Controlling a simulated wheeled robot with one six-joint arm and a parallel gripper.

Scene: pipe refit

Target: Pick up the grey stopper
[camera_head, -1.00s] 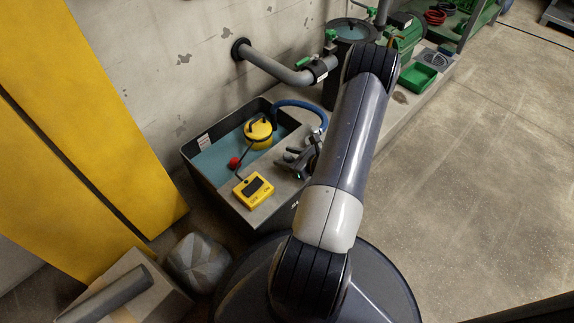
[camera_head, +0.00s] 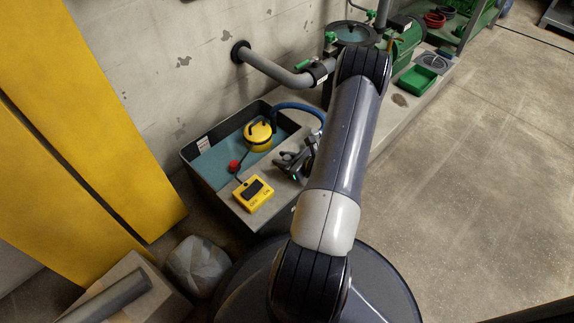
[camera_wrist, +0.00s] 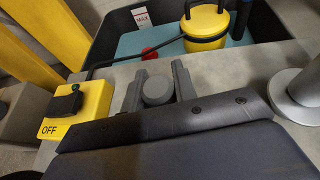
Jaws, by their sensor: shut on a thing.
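The grey stopper (camera_wrist: 156,90) is a small rounded grey piece in the wrist view, between the two fingers of my gripper (camera_wrist: 158,86). The fingers are closed on it from both sides. It appears just above the grey ledge of the tank; whether it touches the ledge I cannot tell. In the head view my gripper (camera_head: 285,165) is over the ledge, to the right of the yellow control box, and the stopper is hidden by the gripper and arm.
The dark tank (camera_head: 190,158) holds blue water, a yellow pump (camera_head: 258,136) and a red float (camera_head: 234,166). A yellow control box (camera_head: 253,193) marked OFF sits on the ledge. A blue hose (camera_head: 298,107) and a grey pipe (camera_head: 270,66) run behind. A green tray (camera_head: 418,78) stands farther right.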

